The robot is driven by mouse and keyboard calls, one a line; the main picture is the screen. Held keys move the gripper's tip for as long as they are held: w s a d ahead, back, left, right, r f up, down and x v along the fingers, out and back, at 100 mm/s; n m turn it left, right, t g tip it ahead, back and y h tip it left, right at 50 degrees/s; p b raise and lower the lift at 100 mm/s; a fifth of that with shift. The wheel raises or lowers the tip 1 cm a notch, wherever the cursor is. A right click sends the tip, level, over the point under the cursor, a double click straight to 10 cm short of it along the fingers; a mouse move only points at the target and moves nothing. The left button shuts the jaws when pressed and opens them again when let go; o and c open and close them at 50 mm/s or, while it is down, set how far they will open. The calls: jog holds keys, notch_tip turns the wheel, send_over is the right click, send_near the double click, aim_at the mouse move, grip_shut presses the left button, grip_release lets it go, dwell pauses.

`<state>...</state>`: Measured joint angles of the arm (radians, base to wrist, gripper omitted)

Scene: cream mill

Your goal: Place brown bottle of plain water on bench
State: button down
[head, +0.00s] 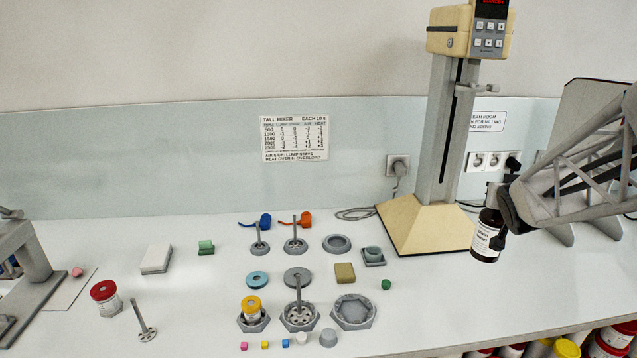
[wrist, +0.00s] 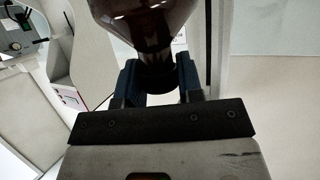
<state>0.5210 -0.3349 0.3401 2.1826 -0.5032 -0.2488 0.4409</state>
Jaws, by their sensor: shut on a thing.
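The brown bottle (head: 487,236) is dark with a white label, and it hangs upright at the right of the head view. My gripper (head: 497,212) is shut on it near its upper part. In the wrist view the bottle (wrist: 145,20) shows as dark brown glass, with its narrow dark neck between the two fingers of my gripper (wrist: 157,85). The bench (head: 215,305) is a white top below. Whether the bottle's base touches the bench or is above it I cannot tell for certain.
The tall mixer (head: 420,230) stands just left of the bottle. Metal rings, stirrers and small coloured pieces cover the bench's middle. A red-lidded jar (head: 105,297) stands at left. Several coloured-lidded jars (head: 565,348) sit below the front edge. Bare bench lies right of the hexagonal dish (head: 353,311).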

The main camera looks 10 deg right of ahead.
aim_at(489, 237)
jog(key=shift+f, duration=1.8)
jog(key=shift+f, duration=2.1)
jog(key=shift+f, duration=2)
jog(key=c, duration=0.8)
grip_release()
jog(key=shift+o, duration=0.2)
jog(key=shift+s, duration=0.1)
